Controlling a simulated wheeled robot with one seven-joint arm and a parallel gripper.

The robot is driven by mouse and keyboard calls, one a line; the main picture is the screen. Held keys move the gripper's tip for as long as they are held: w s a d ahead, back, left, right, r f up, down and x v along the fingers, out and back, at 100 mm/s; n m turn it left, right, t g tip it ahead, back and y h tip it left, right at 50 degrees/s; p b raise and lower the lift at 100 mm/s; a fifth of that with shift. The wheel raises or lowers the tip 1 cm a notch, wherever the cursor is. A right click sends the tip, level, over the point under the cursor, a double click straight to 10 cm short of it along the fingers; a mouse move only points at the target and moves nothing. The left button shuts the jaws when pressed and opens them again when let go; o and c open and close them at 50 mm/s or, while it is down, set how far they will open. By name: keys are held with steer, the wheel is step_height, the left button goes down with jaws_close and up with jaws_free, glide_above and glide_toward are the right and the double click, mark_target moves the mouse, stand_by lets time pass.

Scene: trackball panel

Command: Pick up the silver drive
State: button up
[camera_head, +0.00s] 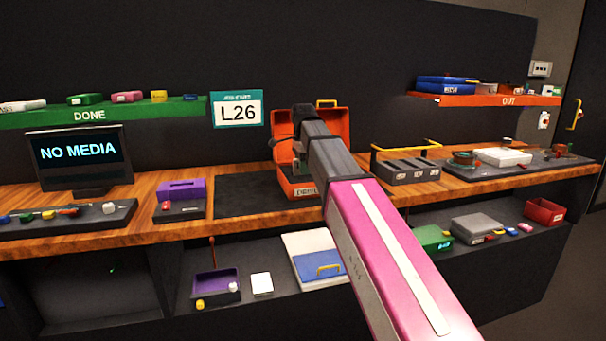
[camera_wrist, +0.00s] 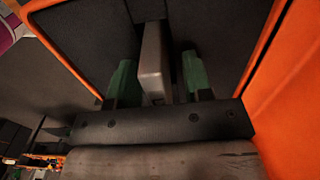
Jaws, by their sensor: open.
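A silver-grey block (camera_wrist: 153,55), which looks like the silver drive, stands in the dark-lined inside of the orange case in the wrist view. My gripper (camera_wrist: 158,62) has two green fingers, one on each side of the block. The fingers are apart, with a gap on the right; I cannot tell whether the left one touches. In the head view the orange case (camera_head: 337,123) stands open on the workbench, with my arm reaching to it. The drive cannot be made out there, as my arm covers much of the case.
The case's orange walls (camera_wrist: 285,90) are close to my gripper. A dark mat (camera_head: 243,195) lies left of the case, beside a purple block (camera_head: 181,189). A grey slotted unit (camera_head: 407,171) with a yellow rail stands to the right. Shelves hang above and below the bench.

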steer(key=shift+c, duration=0.4)
jaws_close()
steer(key=shift+r, duration=0.15)
